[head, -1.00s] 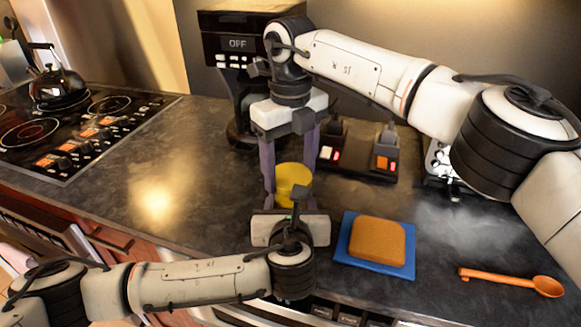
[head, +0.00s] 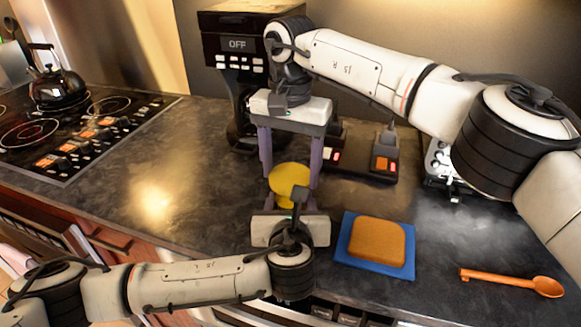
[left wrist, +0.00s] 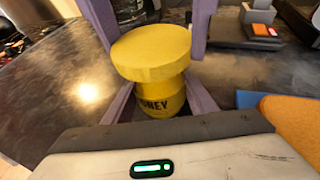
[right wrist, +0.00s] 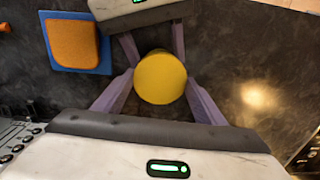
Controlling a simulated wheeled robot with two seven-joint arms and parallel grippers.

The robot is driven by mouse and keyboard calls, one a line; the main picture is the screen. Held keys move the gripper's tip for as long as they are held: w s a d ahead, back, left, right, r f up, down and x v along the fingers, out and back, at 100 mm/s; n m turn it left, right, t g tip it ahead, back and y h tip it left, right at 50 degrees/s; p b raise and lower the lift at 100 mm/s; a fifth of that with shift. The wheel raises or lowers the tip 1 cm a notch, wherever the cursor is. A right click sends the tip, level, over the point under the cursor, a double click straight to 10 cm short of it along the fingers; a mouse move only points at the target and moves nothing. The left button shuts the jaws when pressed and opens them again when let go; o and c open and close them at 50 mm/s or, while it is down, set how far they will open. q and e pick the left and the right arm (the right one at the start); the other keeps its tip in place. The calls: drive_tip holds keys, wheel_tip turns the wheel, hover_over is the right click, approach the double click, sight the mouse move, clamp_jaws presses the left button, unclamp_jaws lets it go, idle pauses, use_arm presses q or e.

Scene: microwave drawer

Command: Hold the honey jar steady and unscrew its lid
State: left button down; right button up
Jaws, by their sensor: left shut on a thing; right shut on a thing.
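The honey jar (left wrist: 160,100) is yellow, with dark "HONEY" lettering partly readable in the left wrist view. Its wide yellow lid (left wrist: 152,52) sits on top, and the lid's round top (right wrist: 160,78) shows in the right wrist view. My left gripper (left wrist: 160,108) is shut on the jar's body, low down from the front. My right gripper (right wrist: 158,80) is shut on the lid, its purple fingers on either side of it; it also shows in the head view (head: 290,180). The lid looks slightly tilted in the left wrist view. The jar's base is hidden.
An orange sponge (head: 377,243) on a blue mat (head: 345,258) lies right of the jar. An orange spoon (head: 510,281) lies farther right. A black coffee machine (head: 237,50) stands behind. The counter left of the jar is clear up to the stove (head: 60,140).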

sight(290, 175)
drive_tip(key=shift+n, duration=0.4)
drive_tip(key=shift+r, duration=0.1)
drive_tip(key=shift+r, duration=0.1)
drive_tip(key=shift+r, duration=0.95)
drive_tip(key=shift+r, duration=0.1)
drive_tip(key=shift+r, duration=1.95)
use_arm(q)
drive_tip(key=c, duration=0.7)
unclamp_jaws()
